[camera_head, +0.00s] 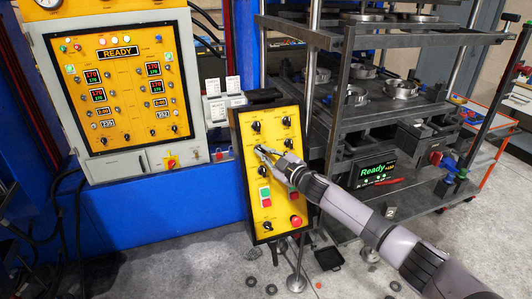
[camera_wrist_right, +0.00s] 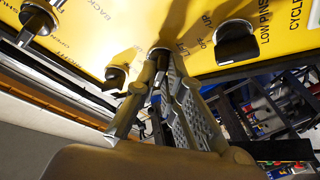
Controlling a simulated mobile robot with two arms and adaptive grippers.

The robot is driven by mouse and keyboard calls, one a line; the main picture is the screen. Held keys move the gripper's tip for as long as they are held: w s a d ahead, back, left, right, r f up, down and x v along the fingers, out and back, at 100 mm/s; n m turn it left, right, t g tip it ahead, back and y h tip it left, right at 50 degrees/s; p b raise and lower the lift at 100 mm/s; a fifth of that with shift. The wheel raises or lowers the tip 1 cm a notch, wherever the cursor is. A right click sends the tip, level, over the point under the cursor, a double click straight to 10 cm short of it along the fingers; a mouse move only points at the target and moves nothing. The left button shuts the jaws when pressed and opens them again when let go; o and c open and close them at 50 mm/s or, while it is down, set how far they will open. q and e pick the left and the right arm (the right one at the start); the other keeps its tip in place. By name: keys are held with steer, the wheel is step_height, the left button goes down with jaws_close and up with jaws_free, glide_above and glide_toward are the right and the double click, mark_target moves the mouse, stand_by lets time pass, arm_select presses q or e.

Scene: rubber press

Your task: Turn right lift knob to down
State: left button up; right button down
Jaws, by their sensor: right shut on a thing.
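A yellow control panel (camera_head: 275,165) with several black knobs stands upright in the middle of the head view. My right gripper (camera_head: 262,152) reaches it from the lower right, its fingers closed at a knob in the left column. In the right wrist view, the right gripper (camera_wrist_right: 163,75) is shut on this knob (camera_wrist_right: 160,52), which is mostly hidden between the fingers. Its exact setting cannot be read. A black knob (camera_wrist_right: 236,45) sits to its right, and further knobs (camera_wrist_right: 115,75) sit to its left. My left gripper is not in view.
A metal press rack (camera_head: 345,125) stands close on the right. A larger yellow panel (camera_head: 118,75) is on the left. Small parts lie on the floor.

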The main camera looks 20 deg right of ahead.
steer(key=shift+w+r, duration=0.1)
steer(key=shift+r, duration=0.35)
steer(key=c, duration=1.7)
jaws_free()
steer(key=shift+f, duration=0.15)
steer(key=shift+w+a+f, duration=0.15)
steer(key=shift+a+f, duration=0.05)
steer(key=shift+s+d+f, duration=0.1)
steer(key=shift+s+d, duration=0.15)
steer(key=shift+s, duration=0.25)
steer(key=v, duration=1.1)
